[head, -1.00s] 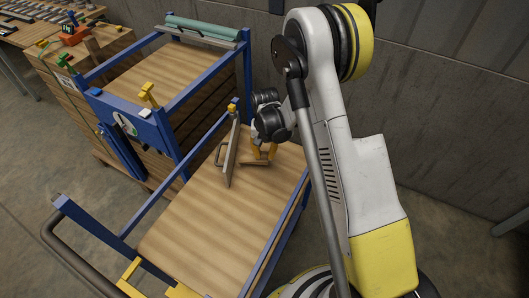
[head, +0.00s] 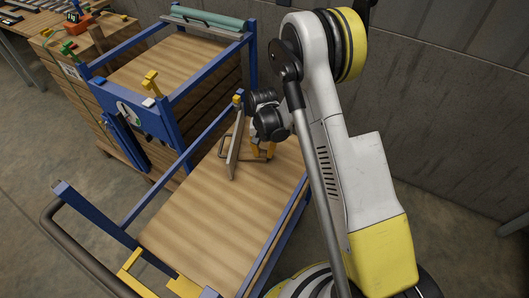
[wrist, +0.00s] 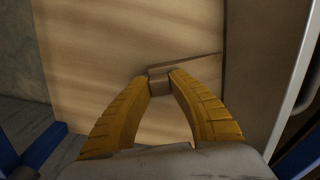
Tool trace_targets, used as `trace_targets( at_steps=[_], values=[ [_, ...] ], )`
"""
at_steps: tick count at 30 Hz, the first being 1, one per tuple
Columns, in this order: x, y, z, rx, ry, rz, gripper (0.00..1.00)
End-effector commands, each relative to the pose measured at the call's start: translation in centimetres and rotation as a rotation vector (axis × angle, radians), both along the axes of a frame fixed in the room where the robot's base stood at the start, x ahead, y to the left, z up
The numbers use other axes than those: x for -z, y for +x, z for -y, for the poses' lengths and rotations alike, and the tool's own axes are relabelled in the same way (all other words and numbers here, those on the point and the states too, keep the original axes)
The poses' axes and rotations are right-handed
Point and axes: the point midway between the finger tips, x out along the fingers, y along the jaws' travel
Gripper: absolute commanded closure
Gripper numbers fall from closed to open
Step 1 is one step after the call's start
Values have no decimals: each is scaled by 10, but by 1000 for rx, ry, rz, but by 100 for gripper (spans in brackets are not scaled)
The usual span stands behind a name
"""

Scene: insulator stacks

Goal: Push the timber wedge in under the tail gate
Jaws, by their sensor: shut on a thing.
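The timber wedge (wrist: 185,69) is a brown tapered piece lying on the wooden deck, its thick end between my fingertips in the wrist view. My gripper (wrist: 160,78) is shut on that thick end. The thin end points right and reaches the edge of the tail gate (wrist: 249,80); I cannot tell whether it is under it. In the head view the tail gate (head: 236,150) is an upright board with a handle, standing on the deck. My gripper (head: 262,151) is close on its right side, and the wedge is mostly hidden there.
The wooden deck (head: 205,215) belongs to a blue-framed cart and is clear in front of the gate. A blue rail (head: 208,143) runs along its left side. A second blue frame (head: 160,125) with yellow knobs stands at the left. A concrete wall (head: 440,110) rises behind.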

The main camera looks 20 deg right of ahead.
Motion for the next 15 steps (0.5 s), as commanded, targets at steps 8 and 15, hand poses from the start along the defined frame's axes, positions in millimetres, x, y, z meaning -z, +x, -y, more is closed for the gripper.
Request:
trace_targets(
  at_steps=[8, 15],
  values=[
    [0, 0, -1, 0, 0, 0, 100],
    [0, 3, -7, -2, 0, 0, 100]
  ],
)
